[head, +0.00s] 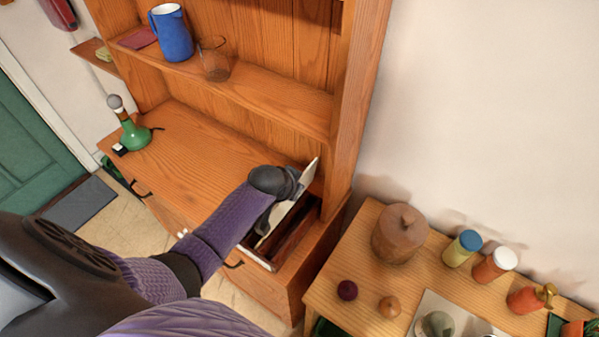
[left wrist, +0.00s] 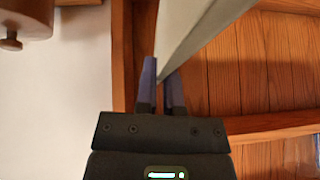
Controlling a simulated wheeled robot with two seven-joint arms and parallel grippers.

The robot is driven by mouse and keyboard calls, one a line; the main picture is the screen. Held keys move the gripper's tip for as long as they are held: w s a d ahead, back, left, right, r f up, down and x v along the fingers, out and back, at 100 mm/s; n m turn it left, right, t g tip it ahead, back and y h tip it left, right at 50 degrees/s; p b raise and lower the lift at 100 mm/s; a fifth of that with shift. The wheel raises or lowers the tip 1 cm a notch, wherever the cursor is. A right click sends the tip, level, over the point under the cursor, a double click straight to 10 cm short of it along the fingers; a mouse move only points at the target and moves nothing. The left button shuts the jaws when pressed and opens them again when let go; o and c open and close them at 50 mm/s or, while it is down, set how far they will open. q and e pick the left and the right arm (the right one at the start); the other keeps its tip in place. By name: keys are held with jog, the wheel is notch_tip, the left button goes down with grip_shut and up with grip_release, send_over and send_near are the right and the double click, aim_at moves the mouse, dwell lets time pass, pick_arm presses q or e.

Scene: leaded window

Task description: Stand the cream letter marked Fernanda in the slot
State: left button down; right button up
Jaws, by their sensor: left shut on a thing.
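My left gripper (head: 284,187) is shut on a cream letter (head: 295,207), which stands on edge at a tilt over the right end of the wooden dresser. The letter also shows in the left wrist view (left wrist: 186,28), between the blue-grey fingers of my left gripper (left wrist: 162,75). No name can be read on it. A dark open slot (head: 294,236) in the dresser top lies below and beside the letter. My gripper and the letter hide part of the slot, and I cannot tell whether the letter's lower edge is inside it. My right gripper is not in view.
The dresser top (head: 205,145) is mostly clear, with a green bottle-shaped object (head: 134,134) at its left. A blue jug (head: 172,33) and a glass (head: 214,60) stand on the shelf above. A side table at right holds a brown lidded pot (head: 399,235) and several jars.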

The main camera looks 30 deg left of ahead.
pick_arm(q)
jog(key=shift+s+r, duration=0.1)
jog(key=shift+s, duration=0.25)
jog(key=shift+r, duration=0.1)
jog(key=shift+r+p, duration=0.1)
jog(key=shift+p, duration=0.35)
jog(key=shift+f, duration=0.4)
notch_tip(320, 180, down, 12)
jog(key=b, duration=0.9)
jog(key=shift+r+b, duration=0.2)
jog(key=shift+b, duration=0.1)
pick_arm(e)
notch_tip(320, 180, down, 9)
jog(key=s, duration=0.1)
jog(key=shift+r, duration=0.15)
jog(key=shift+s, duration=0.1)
pick_arm(q)
jog(key=c, duration=0.7)
grip_release()
